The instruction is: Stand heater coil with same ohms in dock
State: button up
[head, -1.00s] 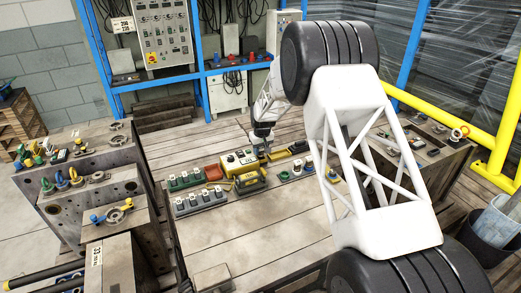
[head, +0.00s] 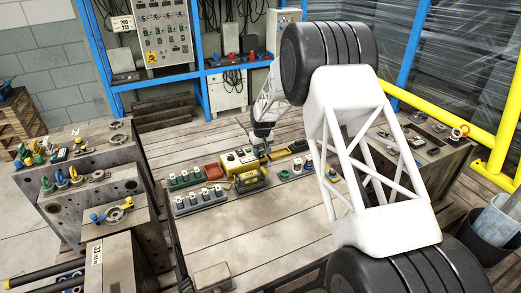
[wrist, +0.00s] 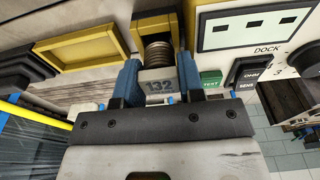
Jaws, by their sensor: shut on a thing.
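My gripper (wrist: 147,86) has blue fingers shut on a grey block marked 132, the end of a heater coil (wrist: 158,86). The coil's ribbed, metallic part shows just beyond the block, in front of a dark opening with yellow edges. I cannot tell whether it is seated there. To the right in the wrist view is a pale panel (wrist: 257,46) with the word DOCK, a small display and dark buttons. In the head view my gripper (head: 264,149) is small, beside the yellow dock unit (head: 240,160) on the wooden table; the coil is too small to make out there.
A yellow meter (head: 250,181) stands in front of the unit. A yellow-edged tray (wrist: 82,48) lies beside the coil.

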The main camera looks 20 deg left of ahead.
jog(key=o, duration=1.1)
jog(key=shift+c, duration=0.4)
jog(key=shift+s+a, duration=0.1)
jog(key=shift+a, duration=0.05)
jog(key=shift+c, duration=0.4)
jog(key=shift+c, duration=1.2)
jog(key=shift+r, duration=0.1)
